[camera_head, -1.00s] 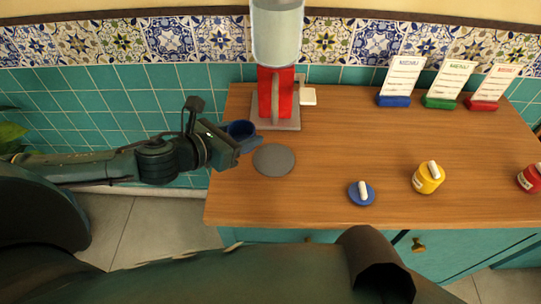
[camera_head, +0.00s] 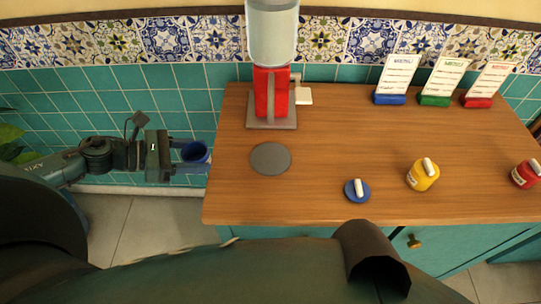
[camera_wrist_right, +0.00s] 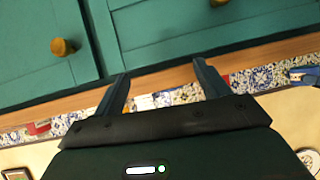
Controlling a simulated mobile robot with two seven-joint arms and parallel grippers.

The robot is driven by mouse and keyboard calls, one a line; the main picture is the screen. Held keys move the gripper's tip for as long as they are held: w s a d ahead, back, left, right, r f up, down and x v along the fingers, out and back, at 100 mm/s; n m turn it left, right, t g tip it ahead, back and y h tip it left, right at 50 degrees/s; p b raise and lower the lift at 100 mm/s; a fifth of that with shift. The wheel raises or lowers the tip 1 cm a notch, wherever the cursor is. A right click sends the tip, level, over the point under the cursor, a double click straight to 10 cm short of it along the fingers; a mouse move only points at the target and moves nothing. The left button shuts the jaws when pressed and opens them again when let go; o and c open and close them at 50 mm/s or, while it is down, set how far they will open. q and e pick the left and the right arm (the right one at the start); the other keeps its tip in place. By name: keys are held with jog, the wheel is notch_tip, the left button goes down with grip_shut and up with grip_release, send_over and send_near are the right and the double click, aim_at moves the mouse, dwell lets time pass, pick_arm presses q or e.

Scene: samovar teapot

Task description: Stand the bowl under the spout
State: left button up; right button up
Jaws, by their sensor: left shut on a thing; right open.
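The blue bowl (camera_head: 196,151) is held by my left gripper (camera_head: 190,157), which is shut on it. Bowl and gripper are just left of the counter's left edge, and the bowl's opening shows dark blue. The dispenser (camera_head: 271,92) has a red body, a pale cylindrical tank and a grey base plate (camera_head: 285,124), and stands at the back left of the counter. Its spout cannot be made out clearly. In the right wrist view, my right gripper (camera_wrist_right: 163,86) is open and empty, with cupboard doors beyond its fingers.
A flat grey disc (camera_head: 270,158) lies on the wooden counter (camera_head: 330,140) in front of the dispenser. A blue lid-like piece (camera_head: 352,194), a yellow jar (camera_head: 422,177) and a red jar (camera_head: 522,176) stand to the right. Menu cards (camera_head: 398,76) line the back.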

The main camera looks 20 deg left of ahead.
pick_arm(q)
jog(key=shift+s+a, duration=0.1)
jog(key=w+d+p, duration=0.1)
jog(key=w+d, duration=0.1)
jog(key=w+d+p, duration=0.1)
jog(key=d, duration=0.2)
jog(key=w+d+p, duration=0.1)
jog(key=w+d, duration=0.1)
jog(key=d, duration=0.1)
jog(key=shift+w+d+r, duration=0.15)
jog(key=shift+w+r, duration=0.15)
jog(key=shift+r, duration=0.1)
jog(key=p, duration=0.3)
send_over(271, 158)
jog(key=shift+s+a+f, duration=0.1)
jog(key=shift+a+f, duration=0.15)
jog(key=shift+d+f, duration=0.1)
jog(key=shift+d, duration=0.1)
jog(key=shift+f, duration=0.35)
notch_tip(271, 158, down, 2)
jog(key=shift+f+b, duration=0.25)
jog(key=shift+b, duration=0.1)
jog(key=shift+f, duration=0.4)
jog(key=o, duration=0.7)
jog(key=shift+f, duration=0.1)
jog(key=o, duration=0.5)
pick_arm(e)
jog(key=shift+s+d+r+g+h, duration=0.4)
jog(key=shift+s+d+r, duration=0.1)
jog(key=shift+d, duration=0.25)
